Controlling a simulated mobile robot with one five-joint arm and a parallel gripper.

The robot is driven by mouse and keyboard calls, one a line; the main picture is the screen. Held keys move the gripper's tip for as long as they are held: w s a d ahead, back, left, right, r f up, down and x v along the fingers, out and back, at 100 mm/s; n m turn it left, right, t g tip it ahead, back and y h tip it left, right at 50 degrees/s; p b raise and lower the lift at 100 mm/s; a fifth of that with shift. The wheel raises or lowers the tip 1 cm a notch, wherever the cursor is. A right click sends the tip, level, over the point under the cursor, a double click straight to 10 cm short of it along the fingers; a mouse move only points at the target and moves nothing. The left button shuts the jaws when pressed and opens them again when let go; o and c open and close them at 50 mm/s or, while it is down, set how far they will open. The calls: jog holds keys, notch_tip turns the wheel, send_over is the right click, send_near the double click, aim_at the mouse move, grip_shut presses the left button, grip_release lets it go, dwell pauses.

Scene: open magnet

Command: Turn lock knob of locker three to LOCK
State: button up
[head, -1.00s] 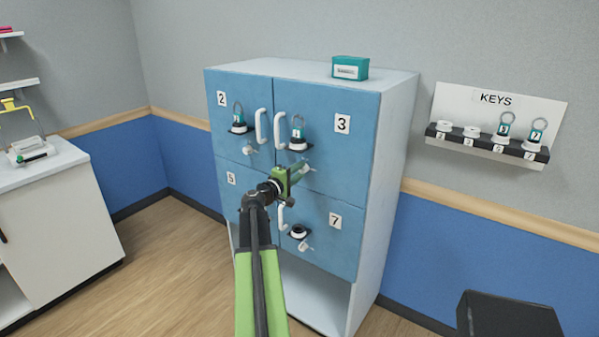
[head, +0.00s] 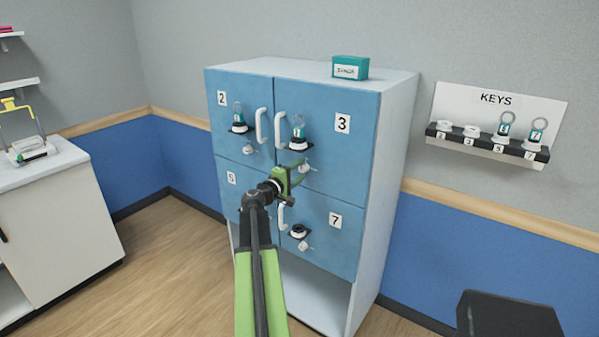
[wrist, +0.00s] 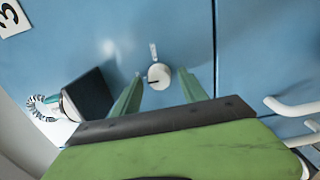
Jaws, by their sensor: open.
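The locker three door (head: 340,155) is the blue upper right one, shut, with a "3" label. Its lock knob (head: 304,168) is small and white, low on the door. In the wrist view the knob (wrist: 159,76) shows a dark line on its face and a small pale mark just above it. My gripper (head: 297,172) is open in front of the door. In the wrist view its two green fingers (wrist: 160,92) stand on either side of the knob, with gaps; I cannot tell the depth between them. A key with a teal tag (head: 298,130) sits in the holder above the knob.
Door handles (head: 281,130) stick out near the key holder. Locker seven (head: 325,245) is below, with its own knob and holder. A teal box (head: 350,68) lies on top of the cabinet. A KEYS rack (head: 488,143) hangs on the right wall.

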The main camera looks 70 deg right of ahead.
jog(key=v, duration=1.7)
jog(key=shift+a, duration=0.25)
jog(key=shift+w, duration=0.15)
jog(key=w+a+n+t+p, duration=0.1)
jog(key=w+a+n+t, duration=0.15)
jog(key=w+a, duration=0.45)
jog(key=w+a+n+t, duration=0.1)
jog(key=w+a+t, duration=0.25)
jog(key=w, duration=0.55)
jog(key=w+a+f+t+y+p, duration=0.1)
jog(key=w+a+f+y, duration=0.3)
jog(key=a, duration=0.5)
jog(key=w+a+f+t+y, duration=0.1)
jog(key=w+a+f, duration=0.4)
jog(key=a, duration=0.5)
jog(key=s+a+f+g+y, duration=0.1)
jog(key=a+f+y, duration=0.3)
jog(key=a, duration=0.7)
jog(key=s+a+f+g+y, duration=0.1)
jog(key=a+f+y, duration=0.3)
jog(key=a, duration=0.6)
jog(key=s+a+f+g+y, duration=0.1)
jog(key=a+f+y, duration=0.3)
jog(key=a, duration=0.7)
jog(key=shift+a+m, duration=0.3)
jog(key=shift+m, duration=0.05)
